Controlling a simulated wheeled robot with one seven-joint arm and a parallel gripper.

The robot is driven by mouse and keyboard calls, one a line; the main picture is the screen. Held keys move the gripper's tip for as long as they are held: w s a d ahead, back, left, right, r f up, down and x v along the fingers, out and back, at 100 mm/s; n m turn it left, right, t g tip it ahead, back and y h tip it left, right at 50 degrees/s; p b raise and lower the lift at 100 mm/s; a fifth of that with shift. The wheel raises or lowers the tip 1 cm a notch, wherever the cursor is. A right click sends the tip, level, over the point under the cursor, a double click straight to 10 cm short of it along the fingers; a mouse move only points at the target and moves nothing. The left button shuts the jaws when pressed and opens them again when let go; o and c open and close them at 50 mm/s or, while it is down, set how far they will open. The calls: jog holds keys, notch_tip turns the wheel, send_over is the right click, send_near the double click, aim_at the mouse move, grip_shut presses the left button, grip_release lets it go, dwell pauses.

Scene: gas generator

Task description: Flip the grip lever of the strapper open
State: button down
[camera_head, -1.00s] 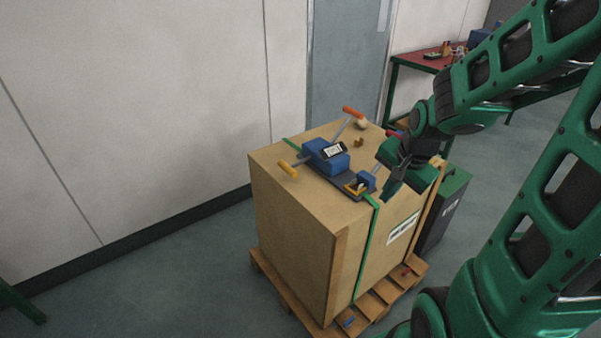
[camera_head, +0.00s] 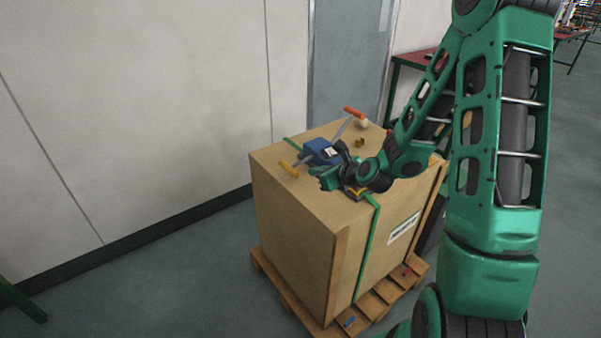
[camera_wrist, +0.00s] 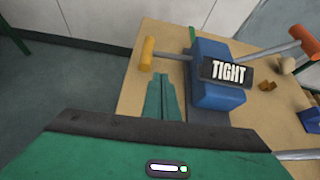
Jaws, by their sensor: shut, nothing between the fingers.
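The strapper is a blue tool (camera_head: 320,150) on top of a large cardboard box (camera_head: 300,205); it also shows in the wrist view (camera_wrist: 218,95), with a display reading "TIGHT". A yellow-orange handle (camera_wrist: 147,54) sticks out to its left on a grey rod, and a red-orange handle (camera_wrist: 304,40) sits on a longer rod to its right. I cannot tell by name which is the grip lever. My gripper (camera_head: 320,174) is shut and empty, close to the near side of the strapper. In the wrist view its fingers (camera_wrist: 163,90) point toward the yellow-orange rod, apparently short of it. My arm hides the strapper's near end.
A green strap (camera_head: 367,250) runs over the box, which stands on a wooden pallet (camera_head: 378,310). A small brass piece (camera_wrist: 267,86) and a pale round knob (camera_wrist: 288,65) lie on the box's right side. A wall and grey door (camera_head: 345,60) stand behind.

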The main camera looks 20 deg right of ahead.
aim_at(302, 179)
jog(key=shift+w, duration=0.1)
jog(key=x, duration=0.9)
jog(key=shift+w+a+f, duration=0.1)
jog(key=shift+w+f, duration=0.2)
